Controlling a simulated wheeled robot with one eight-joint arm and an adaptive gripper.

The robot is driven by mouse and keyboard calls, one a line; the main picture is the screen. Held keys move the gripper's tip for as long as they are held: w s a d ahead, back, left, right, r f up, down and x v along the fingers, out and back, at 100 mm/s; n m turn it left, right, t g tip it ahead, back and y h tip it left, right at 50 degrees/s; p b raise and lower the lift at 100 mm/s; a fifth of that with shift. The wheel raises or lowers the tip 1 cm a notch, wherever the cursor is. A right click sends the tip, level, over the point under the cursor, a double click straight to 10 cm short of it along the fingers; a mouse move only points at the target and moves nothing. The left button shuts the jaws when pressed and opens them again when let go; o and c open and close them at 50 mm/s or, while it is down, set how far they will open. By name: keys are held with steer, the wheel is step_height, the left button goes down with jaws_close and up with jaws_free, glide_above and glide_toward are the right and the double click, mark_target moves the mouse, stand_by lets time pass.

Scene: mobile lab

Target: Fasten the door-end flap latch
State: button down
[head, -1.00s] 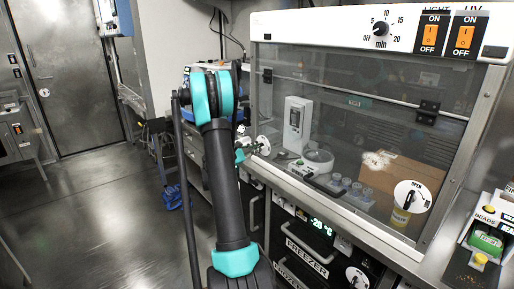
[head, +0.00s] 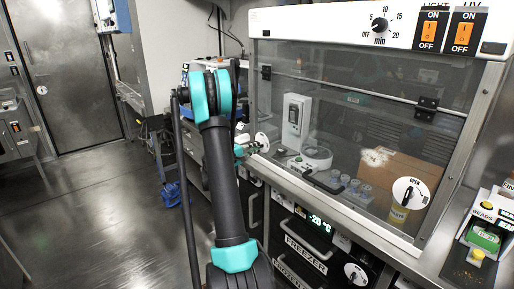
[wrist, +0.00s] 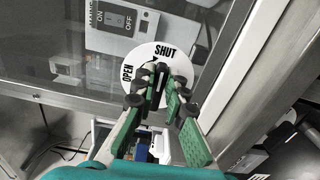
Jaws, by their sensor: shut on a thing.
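The door-end flap latch is a round white dial marked OPEN and SHUT (wrist: 162,51) on the clear flap, filling the middle of the wrist view. It also shows as a small white disc at the flap's left end in the head view (head: 262,142). My gripper (wrist: 160,84) is at the dial, its green-padded fingers shut on the dark latch knob (wrist: 160,68). The fingers hide most of the knob, so its exact angle is hard to read. In the head view my gripper (head: 246,148) is small and partly hidden behind my arm.
A second OPEN-marked latch (head: 411,192) sits at the flap's right end. Behind the clear flap (head: 350,120) stand a white instrument (head: 296,122), small vials and a cardboard box (head: 388,172). Freezer drawers (head: 306,252) lie below. The floor (head: 95,215) at left is open.

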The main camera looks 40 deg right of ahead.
steer(key=shift+f+m, duration=0.1)
steer(key=shift+m, duration=0.3)
steer(key=c, duration=1.6)
jaws_free()
steer(key=shift+o, duration=0.2)
steer(key=shift+a, duration=0.1)
steer(key=s+a, duration=0.1)
steer(key=a, duration=1)
steer(key=shift+a, duration=0.35)
